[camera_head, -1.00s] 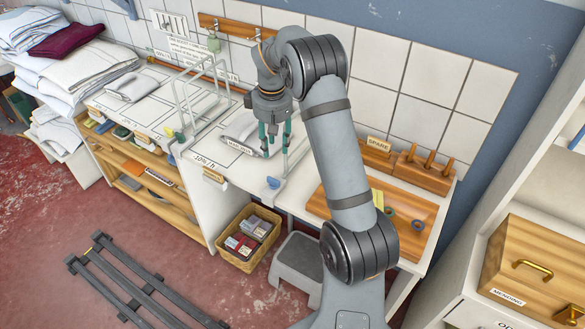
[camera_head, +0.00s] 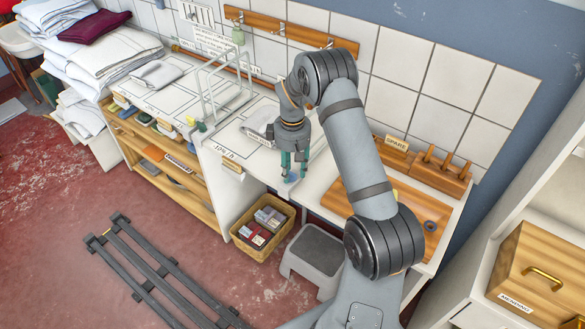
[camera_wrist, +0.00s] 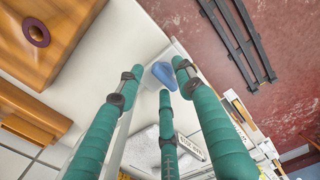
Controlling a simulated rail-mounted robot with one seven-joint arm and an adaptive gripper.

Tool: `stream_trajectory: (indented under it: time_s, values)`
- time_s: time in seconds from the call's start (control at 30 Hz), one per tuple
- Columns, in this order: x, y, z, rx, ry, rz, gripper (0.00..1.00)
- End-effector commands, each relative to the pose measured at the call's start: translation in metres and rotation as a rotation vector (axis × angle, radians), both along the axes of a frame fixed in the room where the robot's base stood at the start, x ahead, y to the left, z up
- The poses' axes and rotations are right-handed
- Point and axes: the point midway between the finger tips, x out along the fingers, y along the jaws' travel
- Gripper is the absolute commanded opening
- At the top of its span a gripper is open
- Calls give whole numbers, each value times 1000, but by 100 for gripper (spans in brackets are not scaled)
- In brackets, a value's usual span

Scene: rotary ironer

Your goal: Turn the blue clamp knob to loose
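The blue clamp knob (camera_head: 291,177) sits at the front edge of the white counter, partly hidden behind my fingers in the head view. In the wrist view the blue knob (camera_wrist: 165,74) shows between and just beyond the fingertips. My gripper (camera_head: 292,166) points down right over the knob, with its green fingers spread. In the wrist view my gripper (camera_wrist: 157,80) has its three fingers apart around the knob's outline, with nothing held. I cannot tell whether any finger touches the knob. Which way the knob is turned is unclear.
A basket (camera_head: 262,228) and grey stool (camera_head: 314,251) stand below.

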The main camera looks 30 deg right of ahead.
Motion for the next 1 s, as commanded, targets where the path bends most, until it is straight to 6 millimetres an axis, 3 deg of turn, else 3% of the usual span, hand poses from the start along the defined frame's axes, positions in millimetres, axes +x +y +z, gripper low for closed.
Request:
stream_trajectory:
  time_s: [0.3, 0.9, 1.0]
  values:
    - [0, 0, -3, 0, -1, -2, 36]
    - [0, 0, -3, 0, 0, -1, 1]
    - [0, 0, -3, 0, 0, -1, 0]
